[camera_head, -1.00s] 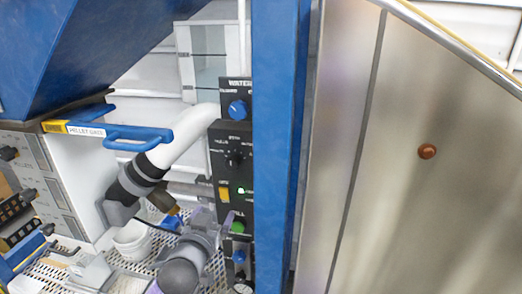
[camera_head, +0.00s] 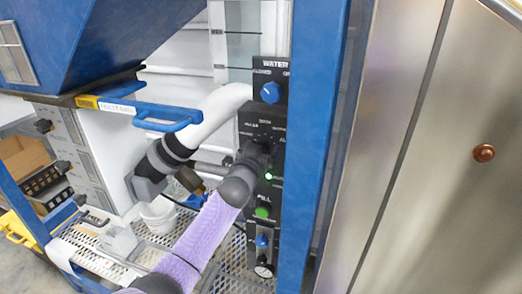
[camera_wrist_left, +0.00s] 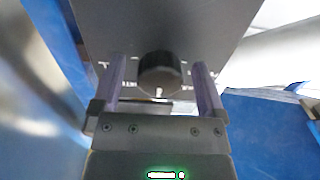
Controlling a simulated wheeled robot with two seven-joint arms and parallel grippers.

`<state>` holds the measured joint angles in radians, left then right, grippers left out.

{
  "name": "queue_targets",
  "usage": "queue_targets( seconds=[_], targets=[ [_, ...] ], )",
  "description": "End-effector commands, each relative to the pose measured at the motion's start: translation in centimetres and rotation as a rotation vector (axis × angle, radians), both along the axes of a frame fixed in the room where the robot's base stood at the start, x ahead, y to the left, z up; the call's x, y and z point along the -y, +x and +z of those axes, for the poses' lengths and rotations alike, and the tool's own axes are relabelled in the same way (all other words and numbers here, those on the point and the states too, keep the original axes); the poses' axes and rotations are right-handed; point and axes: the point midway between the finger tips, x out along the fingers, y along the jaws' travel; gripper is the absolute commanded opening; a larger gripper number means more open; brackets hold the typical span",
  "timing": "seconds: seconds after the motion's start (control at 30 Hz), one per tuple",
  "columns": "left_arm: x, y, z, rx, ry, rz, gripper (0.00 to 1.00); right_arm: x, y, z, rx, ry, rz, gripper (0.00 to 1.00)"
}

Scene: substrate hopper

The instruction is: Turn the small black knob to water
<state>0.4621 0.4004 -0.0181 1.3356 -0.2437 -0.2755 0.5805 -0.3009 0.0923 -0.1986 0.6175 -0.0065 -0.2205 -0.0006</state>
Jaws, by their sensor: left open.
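The small black knob (camera_wrist_left: 160,72) sits on a black control panel (camera_head: 280,135). In the left wrist view it stands between the two fingers of my left gripper (camera_wrist_left: 159,80), with a gap visible on each side. In the head view my left gripper (camera_head: 258,153) is up at the panel and hides the knob. Parts of the printed labels around the knob show, but most are too small or covered to read. My right gripper is in neither view.
A blue knob (camera_head: 270,92) under the word WATER is above. A lit green lamp (camera_head: 268,176), a green button (camera_head: 262,212) and another blue knob (camera_head: 262,241) are below. A white pipe (camera_head: 222,103) and blue handle (camera_head: 165,120) are left; a blue post (camera_head: 318,150) is right.

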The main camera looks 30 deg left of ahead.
Motion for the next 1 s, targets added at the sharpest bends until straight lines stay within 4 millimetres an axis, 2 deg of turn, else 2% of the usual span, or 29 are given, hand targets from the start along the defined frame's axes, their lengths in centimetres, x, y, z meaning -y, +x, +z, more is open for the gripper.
queue_targets(
  seconds=[0.07, 0.4, 0.5, 0.77, 1.0],
  targets=[
    [-0.01, -0.01, 0.01, 0.0, 0.0, 0.0, 0.91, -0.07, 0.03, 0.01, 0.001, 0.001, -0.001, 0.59],
    [0.01, -0.03, 0.0, 0.0, 0.0, 0.0, 0.19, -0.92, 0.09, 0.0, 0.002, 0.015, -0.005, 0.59],
    [0.01, -0.04, 0.0, 0.0, 0.0, 0.0, 0.0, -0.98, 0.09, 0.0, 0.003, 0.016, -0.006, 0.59],
    [0.01, -0.04, 0.02, -0.008, 0.035, 0.0, 0.0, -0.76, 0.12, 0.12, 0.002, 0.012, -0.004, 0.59],
    [-0.01, -0.04, 0.06, -0.043, 0.175, 0.001, 0.0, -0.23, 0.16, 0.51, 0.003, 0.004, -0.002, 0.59]
  ],
)
